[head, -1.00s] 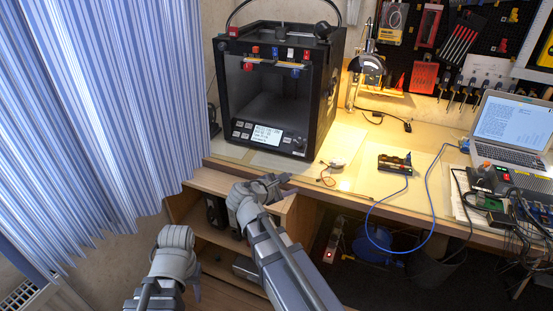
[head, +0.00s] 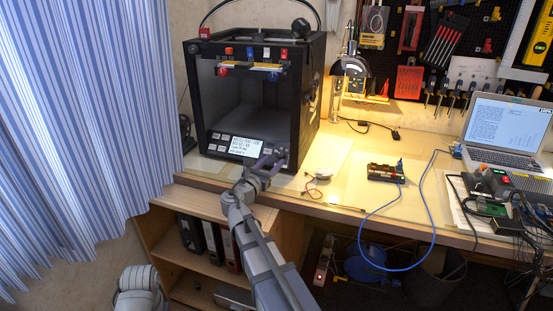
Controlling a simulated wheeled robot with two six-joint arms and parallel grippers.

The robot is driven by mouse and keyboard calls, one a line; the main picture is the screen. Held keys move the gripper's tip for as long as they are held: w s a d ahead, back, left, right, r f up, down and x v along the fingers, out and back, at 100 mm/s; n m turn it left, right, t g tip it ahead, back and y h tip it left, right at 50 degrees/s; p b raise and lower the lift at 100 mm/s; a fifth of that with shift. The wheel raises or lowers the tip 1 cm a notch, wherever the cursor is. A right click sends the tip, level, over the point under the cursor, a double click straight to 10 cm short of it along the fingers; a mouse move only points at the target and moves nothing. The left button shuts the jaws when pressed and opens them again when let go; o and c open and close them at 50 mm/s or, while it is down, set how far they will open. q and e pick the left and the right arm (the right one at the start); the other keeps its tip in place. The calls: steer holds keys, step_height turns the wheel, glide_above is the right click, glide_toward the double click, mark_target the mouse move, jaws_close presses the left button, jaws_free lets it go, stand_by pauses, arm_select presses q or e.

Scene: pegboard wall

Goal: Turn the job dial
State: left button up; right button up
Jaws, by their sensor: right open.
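The job dial (head: 281,153) is a small dark knob at the right end of the front panel of a black 3D printer (head: 312,100). It sits right of the lit text screen (head: 243,146) and is partly hidden by my right gripper. My right gripper (head: 270,160) is open, with its fingers in front of the panel's right end, at or very near the dial. I cannot tell whether the fingers touch it. Part of my left arm shows at the bottom left, but its gripper fingers are not visible.
The printer stands on a wooden bench (head: 335,195). To the right are a small circuit board (head: 385,173), a blue cable (head: 432,215), a desk lamp (head: 350,68) and a laptop (head: 502,128). A striped curtain (head: 85,120) hangs at left. Binders (head: 208,238) stand below.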

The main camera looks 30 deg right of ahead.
mark_target(280, 155)
steer(key=shift+x, duration=1.7)
steer(key=shift+s, duration=0.1)
steer(key=shift+c, duration=0.3)
jaws_close()
